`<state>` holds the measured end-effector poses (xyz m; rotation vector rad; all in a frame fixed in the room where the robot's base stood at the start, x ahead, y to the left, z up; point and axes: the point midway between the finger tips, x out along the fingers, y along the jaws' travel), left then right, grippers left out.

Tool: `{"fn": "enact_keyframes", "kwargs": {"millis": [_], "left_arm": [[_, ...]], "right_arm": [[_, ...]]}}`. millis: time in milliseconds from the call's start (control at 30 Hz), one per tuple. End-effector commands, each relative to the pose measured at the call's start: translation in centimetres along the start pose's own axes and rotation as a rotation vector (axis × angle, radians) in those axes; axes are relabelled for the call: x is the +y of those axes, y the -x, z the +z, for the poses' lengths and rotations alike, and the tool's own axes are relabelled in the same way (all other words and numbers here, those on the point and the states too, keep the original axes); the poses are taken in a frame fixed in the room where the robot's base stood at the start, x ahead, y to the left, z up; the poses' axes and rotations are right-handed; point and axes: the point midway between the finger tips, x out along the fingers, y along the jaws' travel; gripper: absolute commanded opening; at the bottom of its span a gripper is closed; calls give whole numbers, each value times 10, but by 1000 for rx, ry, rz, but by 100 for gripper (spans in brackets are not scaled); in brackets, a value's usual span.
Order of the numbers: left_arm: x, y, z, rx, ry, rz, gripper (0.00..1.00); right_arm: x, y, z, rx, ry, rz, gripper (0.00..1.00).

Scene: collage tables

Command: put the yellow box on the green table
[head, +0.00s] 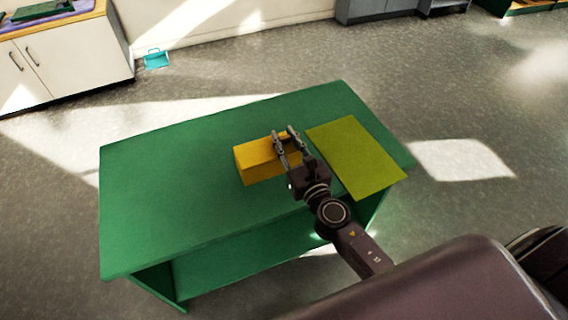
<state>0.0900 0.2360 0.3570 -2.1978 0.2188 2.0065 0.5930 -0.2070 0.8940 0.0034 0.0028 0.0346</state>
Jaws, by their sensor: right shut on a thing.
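The yellow box (256,160) is at the middle of the green table (170,195), over its top. My right gripper (284,138) is shut on the right part of the box, with its fingers over the box's top. I cannot tell whether the box's underside touches the table. My right arm reaches in from the lower right. My left gripper is not in view.
A flat yellow-green sheet (355,158) lies on the right part of the table, beside my right gripper. The table's left part is clear. A white cabinet (75,55) stands at the upper left, and a small teal object (157,60) lies on the floor near it.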

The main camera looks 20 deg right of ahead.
Motion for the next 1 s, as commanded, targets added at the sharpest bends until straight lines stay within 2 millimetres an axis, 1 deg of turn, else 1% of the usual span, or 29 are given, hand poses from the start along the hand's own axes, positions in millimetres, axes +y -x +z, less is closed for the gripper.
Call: {"fn": "enact_keyframes", "kwargs": {"millis": [33, 100, 200, 367, 533, 633, 767, 1000], "left_arm": [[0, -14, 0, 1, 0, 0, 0], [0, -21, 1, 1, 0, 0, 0], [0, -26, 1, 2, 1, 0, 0], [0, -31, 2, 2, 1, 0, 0], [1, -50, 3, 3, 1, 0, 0], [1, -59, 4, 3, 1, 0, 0], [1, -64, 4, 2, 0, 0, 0], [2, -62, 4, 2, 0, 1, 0]], "right_arm": [[-1, 0, -15, -2, 1, -2, 0], [-1, 0, -23, -2, 0, -2, 0], [0, 0, -30, -2, 0, 0, 0], [0, 0, -36, -2, 1, 0, 0], [0, 0, -59, -1, 1, 0, 0], [-1, 0, -69, -2, 1, -1, 0], [-1, -1, -75, -3, 1, -1, 0], [-1, -1, -74, -3, 1, -1, 0]]}}
